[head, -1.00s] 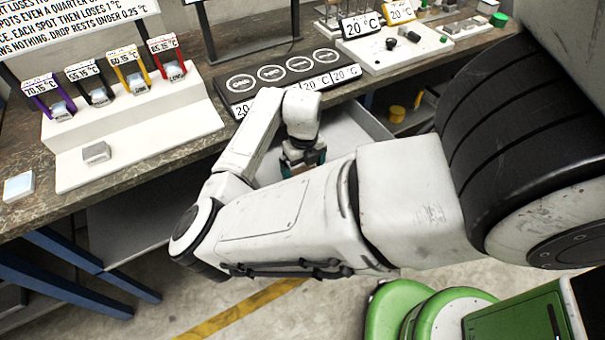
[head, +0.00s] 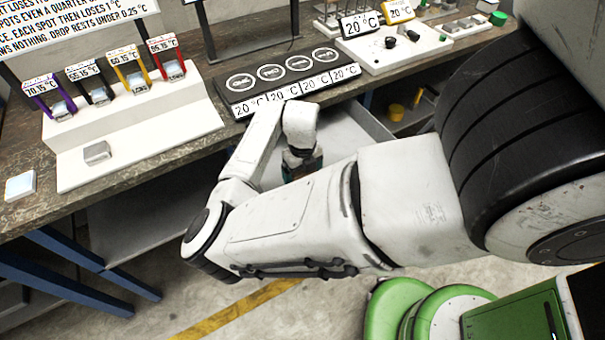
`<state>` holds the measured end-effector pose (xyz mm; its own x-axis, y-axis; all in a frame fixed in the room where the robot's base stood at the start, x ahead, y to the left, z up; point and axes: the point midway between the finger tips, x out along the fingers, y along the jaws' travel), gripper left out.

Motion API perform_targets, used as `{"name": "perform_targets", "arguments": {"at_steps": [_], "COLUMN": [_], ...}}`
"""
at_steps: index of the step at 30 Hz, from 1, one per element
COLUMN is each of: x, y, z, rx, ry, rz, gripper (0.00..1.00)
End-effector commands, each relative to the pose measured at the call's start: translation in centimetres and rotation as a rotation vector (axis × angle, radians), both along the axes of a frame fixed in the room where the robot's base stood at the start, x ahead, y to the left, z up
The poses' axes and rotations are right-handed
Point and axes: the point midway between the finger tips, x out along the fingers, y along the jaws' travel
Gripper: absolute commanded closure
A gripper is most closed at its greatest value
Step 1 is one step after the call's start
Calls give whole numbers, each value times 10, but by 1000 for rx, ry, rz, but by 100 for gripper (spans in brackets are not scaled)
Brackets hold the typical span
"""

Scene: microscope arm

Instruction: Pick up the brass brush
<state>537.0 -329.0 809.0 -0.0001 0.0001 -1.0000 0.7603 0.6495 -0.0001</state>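I cannot make out a brass brush in the head view. My gripper (head: 303,162) points down into an open pale drawer (head: 357,122) below the bench's front edge. Only its dark wrist end and small teal parts show. My own forearm hides the fingertips and much of the drawer's inside, so I cannot see whether it is open, shut or holding something.
The workbench (head: 150,180) carries a white stepped stand (head: 140,150) with several coloured holders, a black plate (head: 285,80) with round spots, and a white board (head: 395,48). A yellow cylinder (head: 396,112) sits on a shelf below, right of the drawer.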

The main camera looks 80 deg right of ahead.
Motion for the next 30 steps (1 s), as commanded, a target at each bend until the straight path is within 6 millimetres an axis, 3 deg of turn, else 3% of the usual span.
{"name": "perform_targets", "arguments": {"at_steps": [10,17,25,30], "x": [0,0,-50,-91], "y": [0,-1,-2,-2], "z": [5,32,88,106], "rx": [-1,-2,-5,-3], "ry": [0,-2,-2,1], "rz": [0,-3,-10,-9], "gripper": [44,44,44,44]}}
